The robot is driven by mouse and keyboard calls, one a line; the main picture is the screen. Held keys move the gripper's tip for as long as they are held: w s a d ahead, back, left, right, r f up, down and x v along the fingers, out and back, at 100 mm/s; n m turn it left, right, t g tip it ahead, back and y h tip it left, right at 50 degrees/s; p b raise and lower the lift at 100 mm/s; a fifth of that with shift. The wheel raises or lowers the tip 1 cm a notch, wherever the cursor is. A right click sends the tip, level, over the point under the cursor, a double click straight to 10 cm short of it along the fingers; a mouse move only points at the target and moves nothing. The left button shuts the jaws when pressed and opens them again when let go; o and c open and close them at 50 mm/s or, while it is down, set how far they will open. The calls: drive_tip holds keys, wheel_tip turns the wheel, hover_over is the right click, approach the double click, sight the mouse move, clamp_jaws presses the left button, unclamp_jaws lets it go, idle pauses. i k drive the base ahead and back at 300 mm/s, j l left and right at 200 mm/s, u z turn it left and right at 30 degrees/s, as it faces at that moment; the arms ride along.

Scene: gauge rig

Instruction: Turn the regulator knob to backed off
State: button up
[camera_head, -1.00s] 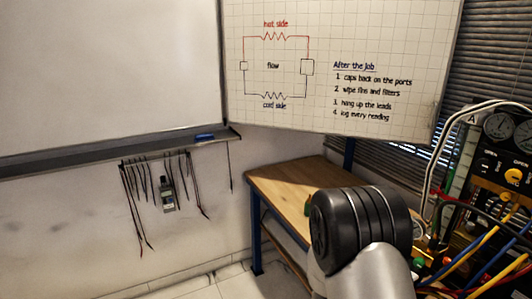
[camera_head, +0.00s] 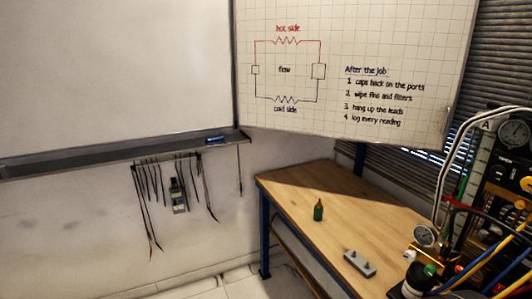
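The gauge rig (camera_head: 498,190) stands at the right edge, cut off by the frame. My gripper is not in view.
A wooden workbench (camera_head: 310,190) holds a small green bottle (camera_head: 318,210) and a grey block (camera_head: 359,263). Hoses and cables, yellow (camera_head: 490,262) and blue, cross the rig's front. Leads and a meter (camera_head: 178,195) hang on the wall at left.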

sight(410, 256)
drive_tip(key=z, duration=1.1)
